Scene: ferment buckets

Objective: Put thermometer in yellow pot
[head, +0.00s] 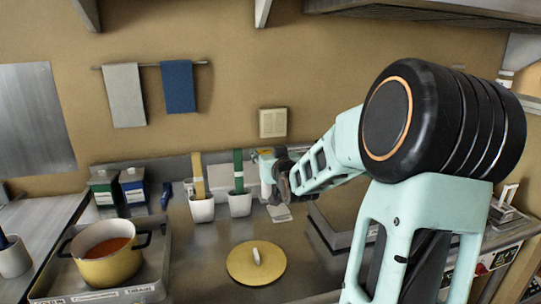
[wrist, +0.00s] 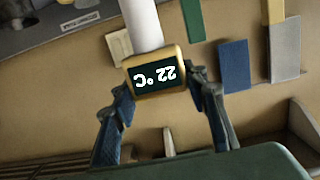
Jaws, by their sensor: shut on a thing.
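The thermometer (wrist: 155,72) has a gold-yellow head with a dark display reading 22 °C and a thick white stem. My gripper (wrist: 158,88) is shut on its head, one finger on each side. In the head view my gripper (head: 281,178) is above the back of the counter, right of the green-strip cup, with the thermometer's yellow head (head: 266,153) beside it. The stem's lower end is unclear there. The yellow pot (head: 108,268) stands at front left, uncovered, with orange-red liquid inside and dark handles. It is well apart from my gripper.
The pot stands in a metal tray (head: 157,262). A yellow lid (head: 256,264) lies on the counter between pot and arm. White cups (head: 202,209) with upright strips and two small cartons (head: 133,187) stand along the back. Counter between tray and lid is clear.

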